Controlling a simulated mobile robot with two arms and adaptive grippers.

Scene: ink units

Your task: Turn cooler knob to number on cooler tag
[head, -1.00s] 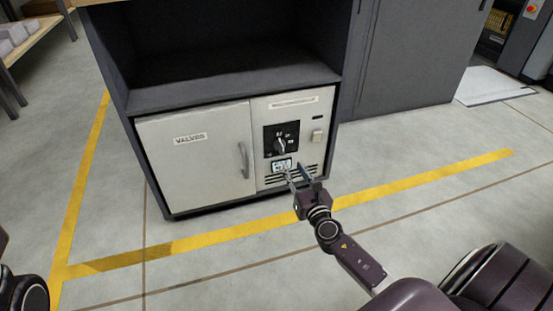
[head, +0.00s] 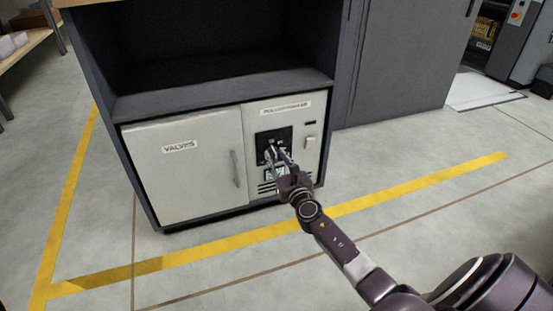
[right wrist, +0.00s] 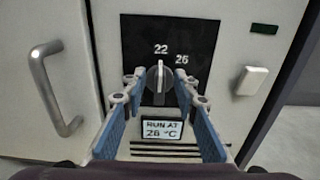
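The cooler knob (right wrist: 160,84) is a dark dial with a light pointer bar on a black panel (right wrist: 203,45). Its pointer stands about upright, toward the 22; the 26 is to the right of it. Other dial marks are hidden or unreadable. The cooler tag (right wrist: 161,129) below the knob reads "RUN AT 26 °C". My right gripper (right wrist: 162,92) is open, with its blue-padded fingers to the left and right of the knob; I cannot tell whether they touch it. In the head view the right gripper (head: 279,157) partly covers the knob and tag. My left gripper is not in view.
A white door labelled "VALVES" (head: 185,175) with a bar handle (right wrist: 54,88) is left of the panel. A light switch-like block (right wrist: 251,81) is to the right, and vent slots lie below the tag. Open floor with yellow lines (head: 400,186) surrounds the cabinet front.

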